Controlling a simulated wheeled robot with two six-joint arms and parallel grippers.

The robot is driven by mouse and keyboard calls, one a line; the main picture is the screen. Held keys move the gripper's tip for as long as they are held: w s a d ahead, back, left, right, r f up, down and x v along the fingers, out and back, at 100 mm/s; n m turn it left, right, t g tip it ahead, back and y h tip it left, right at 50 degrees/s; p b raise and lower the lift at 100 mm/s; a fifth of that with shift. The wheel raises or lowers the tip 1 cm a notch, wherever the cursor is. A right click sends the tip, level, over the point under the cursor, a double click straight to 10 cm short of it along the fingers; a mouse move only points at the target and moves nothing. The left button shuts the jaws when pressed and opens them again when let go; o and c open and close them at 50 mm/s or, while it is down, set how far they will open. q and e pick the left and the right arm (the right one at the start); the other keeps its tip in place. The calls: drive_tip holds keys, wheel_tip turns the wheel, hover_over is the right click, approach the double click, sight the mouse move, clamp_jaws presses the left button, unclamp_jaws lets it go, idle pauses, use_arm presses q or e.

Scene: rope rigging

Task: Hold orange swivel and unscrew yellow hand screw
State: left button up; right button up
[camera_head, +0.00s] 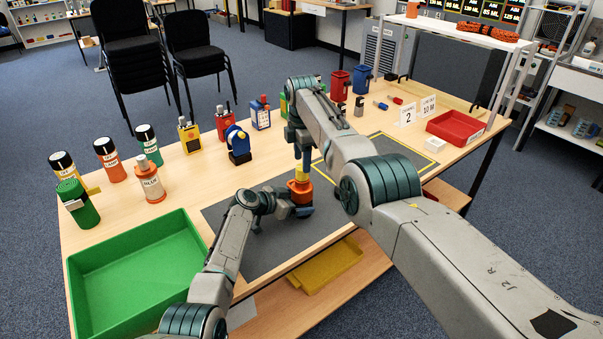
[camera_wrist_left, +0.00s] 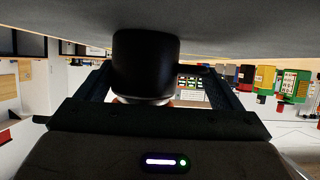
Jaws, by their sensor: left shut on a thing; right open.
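The orange swivel (camera_head: 299,191) stands upright on the dark grey mat, with the yellow hand screw (camera_head: 301,173) on top. My left gripper (camera_head: 294,208) is shut on the swivel from the left, low down; its fingers partly hide it. In the left wrist view, upside down, a dark cylinder (camera_wrist_left: 145,65) shows between the left fingers (camera_wrist_left: 155,90), with a little orange visible beyond it. My right gripper (camera_head: 302,160) points down directly above the yellow screw and is open. Whether its fingers touch the screw is too small to tell.
A green tray (camera_head: 82,292) is at the front left and a red tray (camera_head: 475,122) at the right. A yellow tray (camera_head: 330,268) lies on the lower shelf.

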drive_tip(key=shift+r, duration=0.8)
